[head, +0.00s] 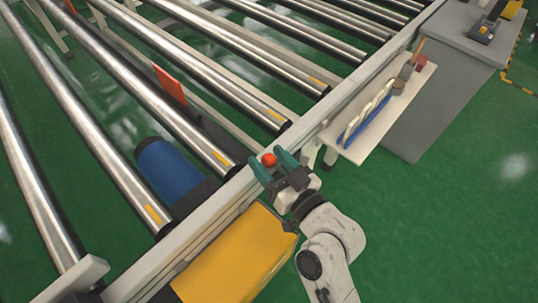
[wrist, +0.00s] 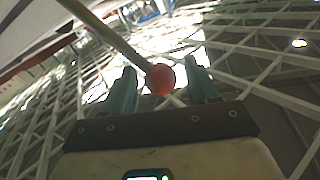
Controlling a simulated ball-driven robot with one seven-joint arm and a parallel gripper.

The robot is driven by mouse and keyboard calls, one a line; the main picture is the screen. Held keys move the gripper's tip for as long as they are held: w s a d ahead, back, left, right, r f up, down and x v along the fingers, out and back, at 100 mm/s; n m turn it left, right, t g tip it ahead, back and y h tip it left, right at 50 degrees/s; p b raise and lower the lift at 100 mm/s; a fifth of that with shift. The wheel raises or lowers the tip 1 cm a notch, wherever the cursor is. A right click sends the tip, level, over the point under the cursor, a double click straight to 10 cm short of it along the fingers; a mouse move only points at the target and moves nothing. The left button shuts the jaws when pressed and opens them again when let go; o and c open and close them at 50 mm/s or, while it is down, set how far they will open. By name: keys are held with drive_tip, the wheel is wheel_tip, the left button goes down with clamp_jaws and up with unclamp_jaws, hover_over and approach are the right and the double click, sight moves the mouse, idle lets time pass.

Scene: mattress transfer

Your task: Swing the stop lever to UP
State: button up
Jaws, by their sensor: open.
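The stop lever ends in a red ball knob (head: 269,159) beside the conveyor's side rail. In the wrist view, the red knob (wrist: 160,79) sits on a thin rod that comes in from the upper left. My gripper (head: 273,164) is open, with its two green fingers on either side of the knob. In the wrist view, my gripper (wrist: 157,88) shows the knob between the fingers, with gaps visible on both sides. I cannot tell whether any finger touches it. The lever's pivot and any UP marking are not visible.
The roller conveyor's pale side rail (head: 340,108) runs diagonally past my gripper. A yellow housing (head: 236,258) lies just below left of it, and a blue motor (head: 168,168) is under the rollers. A white shelf (head: 372,137) and grey cabinet (head: 436,95) stand right. Green floor is clear at lower right.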

drive_tip(key=shift+w+a, duration=0.25)
drive_tip(key=shift+c, duration=0.3)
clamp_jaws()
